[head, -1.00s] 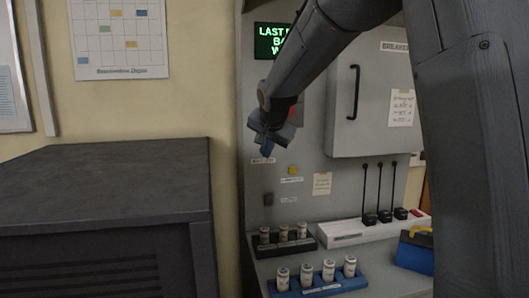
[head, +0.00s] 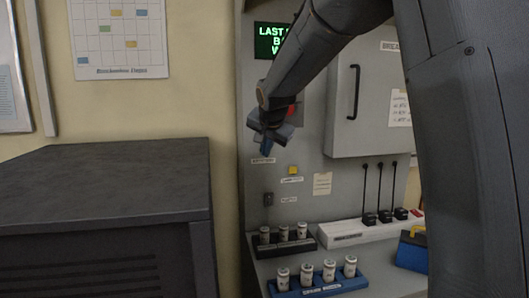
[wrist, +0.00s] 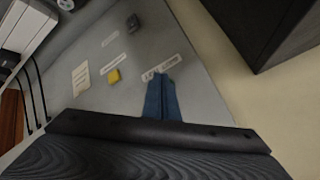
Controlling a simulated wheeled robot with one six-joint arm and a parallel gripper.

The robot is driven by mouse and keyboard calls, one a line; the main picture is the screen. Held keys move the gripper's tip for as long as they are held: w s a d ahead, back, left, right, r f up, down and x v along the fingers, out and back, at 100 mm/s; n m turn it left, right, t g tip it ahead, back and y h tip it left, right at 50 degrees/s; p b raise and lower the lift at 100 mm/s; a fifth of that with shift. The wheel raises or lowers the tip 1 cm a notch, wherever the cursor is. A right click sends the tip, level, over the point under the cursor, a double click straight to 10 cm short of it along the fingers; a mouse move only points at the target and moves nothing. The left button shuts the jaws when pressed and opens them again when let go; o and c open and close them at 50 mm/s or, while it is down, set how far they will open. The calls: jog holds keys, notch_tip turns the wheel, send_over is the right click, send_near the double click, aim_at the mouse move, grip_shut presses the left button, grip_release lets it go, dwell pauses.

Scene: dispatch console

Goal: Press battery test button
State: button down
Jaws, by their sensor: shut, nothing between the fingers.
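My gripper (head: 265,152) is shut and empty, its blue fingertips close to the upper left of the grey console panel (head: 315,150). In the wrist view the fingers (wrist: 160,82) point at a white label (wrist: 162,67), which is also in the head view (head: 263,160); its print is too small to read. Any button beside this label is hidden behind the fingers. A yellow button (head: 293,170) with its own label sits lower right in the head view and also shows in the wrist view (wrist: 115,76). I cannot tell whether the fingertips touch the panel.
A dark switch (head: 268,199) is lower on the panel. A grey breaker box (head: 345,120) sticks out at right. A dark cabinet (head: 105,185) stands left.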

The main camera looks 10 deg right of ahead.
jog(key=shift+w, duration=0.2)
dwell(0.6)
jog(key=shift+s, duration=0.8)
jog(key=shift+b, duration=0.3)
jog(key=shift+s+b, duration=0.5)
jog(key=shift+s, duration=2)
dwell(3.6)
